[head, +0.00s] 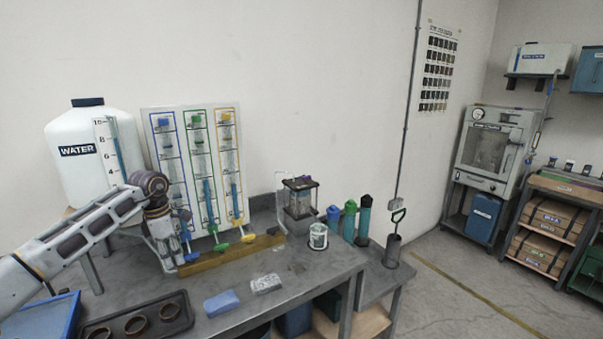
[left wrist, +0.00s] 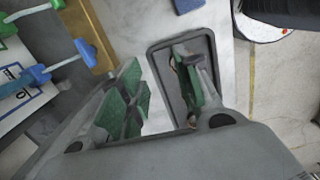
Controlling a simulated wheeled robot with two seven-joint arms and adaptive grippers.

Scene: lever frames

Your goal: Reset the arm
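My left arm comes in from the left in the head view and bends down at the wrist. My left gripper (head: 166,247) hangs above the bench, just left of the panel with blue, green and yellow levers (head: 221,246). In the left wrist view, the gripper (left wrist: 160,92) is open, its green-padded fingers apart with nothing between them. The dark tray (left wrist: 160,62) lies below, partly hidden by the right finger. The blue lever handle (left wrist: 85,49) is at the upper left there, apart from the fingers. My right gripper is in neither view.
A white water tank (head: 78,125) stands behind the arm. A wooden strip (head: 232,254) runs below the panel. Bottles (head: 348,221) stand at the right.

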